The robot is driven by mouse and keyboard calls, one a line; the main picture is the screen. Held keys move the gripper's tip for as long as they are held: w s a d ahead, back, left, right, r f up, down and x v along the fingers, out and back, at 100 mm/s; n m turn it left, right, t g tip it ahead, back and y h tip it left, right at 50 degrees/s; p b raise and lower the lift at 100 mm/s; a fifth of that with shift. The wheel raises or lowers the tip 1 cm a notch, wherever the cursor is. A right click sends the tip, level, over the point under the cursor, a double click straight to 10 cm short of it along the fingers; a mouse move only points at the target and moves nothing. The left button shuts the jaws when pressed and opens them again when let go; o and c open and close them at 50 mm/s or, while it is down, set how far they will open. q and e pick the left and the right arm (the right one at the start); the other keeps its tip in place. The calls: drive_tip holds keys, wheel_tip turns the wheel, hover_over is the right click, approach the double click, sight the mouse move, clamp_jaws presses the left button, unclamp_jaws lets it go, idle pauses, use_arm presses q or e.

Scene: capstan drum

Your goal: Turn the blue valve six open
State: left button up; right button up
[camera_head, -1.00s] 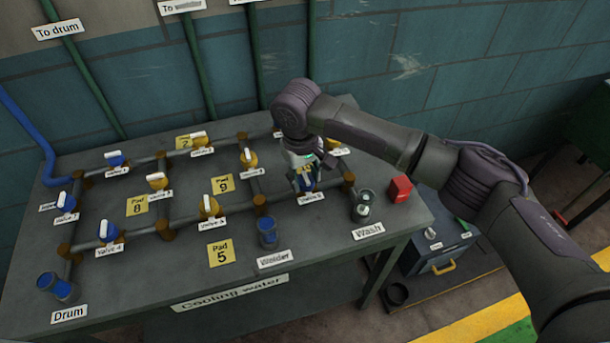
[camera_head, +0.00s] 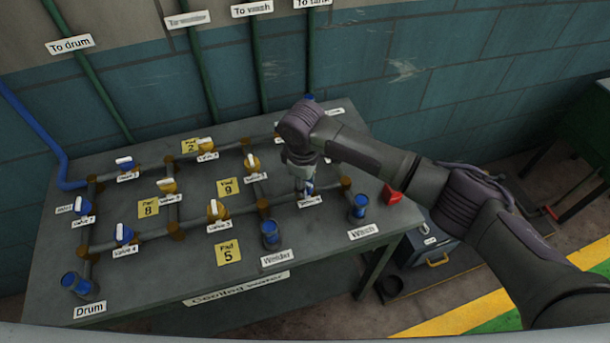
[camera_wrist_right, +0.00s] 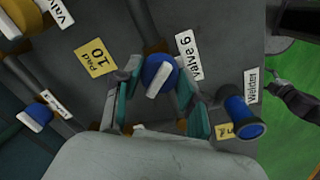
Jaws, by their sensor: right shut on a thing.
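The blue valve six has a blue round body and a white lever. In the right wrist view the valve (camera_wrist_right: 163,72) sits beside its "Valve 6" label (camera_wrist_right: 187,57), its lever slanting across the body. My right gripper (camera_wrist_right: 158,88) has a teal-grey finger on each side of the valve and is shut on it. In the head view the gripper (camera_head: 307,188) points down at the pipework, and a little blue of the valve (camera_head: 309,186) shows below it. The label (camera_head: 311,201) lies just in front. My left gripper is not in view.
The grey table (camera_head: 165,285) carries a pipe grid with blue and yellow valves and yellow pad notes. A blue "Welder" cup (camera_head: 270,235) and a blue "Wash" cup (camera_head: 358,207) stand near the front edge. A red object (camera_head: 391,194) is at the right edge.

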drive_tip(key=n+p, duration=0.1)
drive_tip(key=n, duration=0.3)
drive_tip(key=shift+n+p, duration=0.4)
drive_tip(key=n, duration=0.5)
drive_tip(key=shift+y+p, duration=0.4)
drive_tip(key=o, duration=1.1)
drive_tip(key=shift+o, duration=0.2)
drive_tip(key=shift+r, duration=0.25)
wheel_tip(320, 180, up, 12)
drive_tip(key=shift+s+d+f, duration=0.25)
drive_tip(key=shift+s, duration=0.15)
